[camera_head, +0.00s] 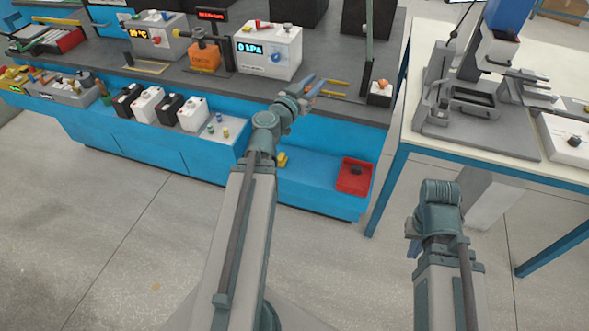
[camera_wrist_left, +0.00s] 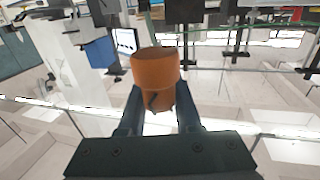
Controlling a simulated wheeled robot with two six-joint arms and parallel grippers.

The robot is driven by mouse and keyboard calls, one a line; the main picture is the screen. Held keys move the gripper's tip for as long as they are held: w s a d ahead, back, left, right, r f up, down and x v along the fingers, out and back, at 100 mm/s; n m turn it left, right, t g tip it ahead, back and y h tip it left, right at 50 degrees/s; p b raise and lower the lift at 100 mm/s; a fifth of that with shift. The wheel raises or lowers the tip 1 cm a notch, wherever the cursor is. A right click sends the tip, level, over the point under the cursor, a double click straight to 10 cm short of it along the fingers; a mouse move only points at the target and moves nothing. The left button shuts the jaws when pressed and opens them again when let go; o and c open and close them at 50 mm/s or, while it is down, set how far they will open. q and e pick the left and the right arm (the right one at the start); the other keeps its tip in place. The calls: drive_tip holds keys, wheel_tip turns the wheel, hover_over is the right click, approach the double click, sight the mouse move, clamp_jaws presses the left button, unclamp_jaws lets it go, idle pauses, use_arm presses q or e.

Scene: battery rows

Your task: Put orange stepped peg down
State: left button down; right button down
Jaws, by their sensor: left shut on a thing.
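The orange stepped peg (camera_wrist_left: 155,72) shows in the left wrist view. It is a short cylinder with a wider upper part and a narrower lower part. My left gripper (camera_wrist_left: 159,108) is shut on it, with one dark finger on each side. In the head view, my left gripper (camera_head: 312,88) is above the front of the grey bench top, in front of the white pressure box. I cannot make out the peg there. My right wrist shows at the lower right of the head view, but its fingertips are hidden.
The grey bench (camera_head: 330,104) carries a white pressure box (camera_head: 268,52), an orange device (camera_head: 205,57) and two yellow rods. Below, a blue ledge holds a red tray (camera_head: 354,176) and several batteries. A white table (camera_head: 480,155) with a grey fixture stands right.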

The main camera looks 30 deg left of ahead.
use_arm(q)
drive_tip(key=s+a+f+b, duration=0.2)
drive_tip(key=a+f+b, duration=0.2)
drive_tip(key=f+b, duration=0.8)
drive_tip(key=s+a+f+b, duration=0.3)
drive_tip(key=a+f+b, duration=0.1)
drive_tip(key=f+b, duration=0.8)
drive_tip(key=s+a+f+b, duration=0.3)
drive_tip(key=a+f+b, duration=0.1)
drive_tip(key=f+b, duration=0.9)
drive_tip(key=shift+a+f, duration=0.15)
drive_tip(key=shift+f, duration=0.7)
drive_tip(key=shift+w, duration=0.1)
drive_tip(key=w+d, duration=0.1)
drive_tip(key=w, duration=0.4)
drive_tip(key=w+d+f+b, duration=0.1)
drive_tip(key=w, duration=0.4)
drive_tip(key=w+d, duration=0.1)
drive_tip(key=w, duration=0.4)
drive_tip(key=shift+w+f, duration=0.25)
drive_tip(key=shift+w, duration=0.1)
drive_tip(key=shift+f+b, duration=1.75)
drive_tip(key=shift+b, duration=0.2)
drive_tip(key=shift+f, duration=0.25)
drive_tip(key=c, duration=0.6)
unclamp_jaws()
drive_tip(key=shift+r, duration=0.1)
